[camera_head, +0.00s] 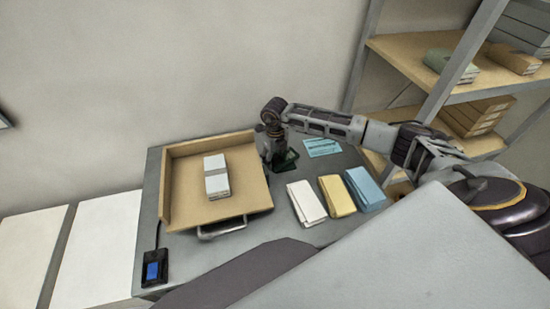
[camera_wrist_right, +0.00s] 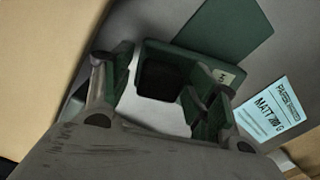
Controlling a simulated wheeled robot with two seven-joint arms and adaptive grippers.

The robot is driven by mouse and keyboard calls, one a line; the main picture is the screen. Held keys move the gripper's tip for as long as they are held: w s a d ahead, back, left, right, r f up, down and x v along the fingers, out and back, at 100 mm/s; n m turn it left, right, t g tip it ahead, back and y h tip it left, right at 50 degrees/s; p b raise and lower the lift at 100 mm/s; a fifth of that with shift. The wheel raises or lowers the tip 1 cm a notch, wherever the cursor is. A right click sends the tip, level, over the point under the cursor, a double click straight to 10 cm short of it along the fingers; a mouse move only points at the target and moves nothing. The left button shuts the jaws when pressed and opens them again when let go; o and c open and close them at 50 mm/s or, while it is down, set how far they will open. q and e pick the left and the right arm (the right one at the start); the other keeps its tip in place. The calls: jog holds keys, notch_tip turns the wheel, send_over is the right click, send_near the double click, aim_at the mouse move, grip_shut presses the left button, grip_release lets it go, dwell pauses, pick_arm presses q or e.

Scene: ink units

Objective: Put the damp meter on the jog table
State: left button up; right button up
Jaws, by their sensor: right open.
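What looks like the damp meter (camera_wrist_right: 190,52), a dark green case with a black square face and a small pale label, lies between the fingers of my right gripper (camera_wrist_right: 160,85) in the right wrist view. The fingers are open around it; contact cannot be told. In the head view my right gripper (camera_head: 271,158) points down just right of the jog table, with a bit of green (camera_head: 288,158) beside it. The jog table (camera_head: 182,205) is a tan tray with raised back and left walls. A banded white paper stack (camera_head: 216,178) lies on it. My left gripper is not in view.
White (camera_head: 307,203), yellow (camera_head: 337,196) and blue (camera_head: 365,188) paper stacks lie to the right. A light-blue card (camera_head: 322,147) lies behind them. A black box with a blue screen (camera_head: 154,269) sits front left. Shelves (camera_head: 400,55) stand at right. Bare tray surrounds the stack.

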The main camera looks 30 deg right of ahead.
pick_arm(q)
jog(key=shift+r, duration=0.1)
pick_arm(e)
jog(key=shift+r, duration=0.15)
notch_tip(320, 180, up, 10)
jog(key=shift+r+b, duration=0.25)
jog(key=shift+b, duration=0.45)
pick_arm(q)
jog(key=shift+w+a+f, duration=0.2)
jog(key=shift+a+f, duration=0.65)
pick_arm(e)
jog(key=shift+r, duration=0.75)
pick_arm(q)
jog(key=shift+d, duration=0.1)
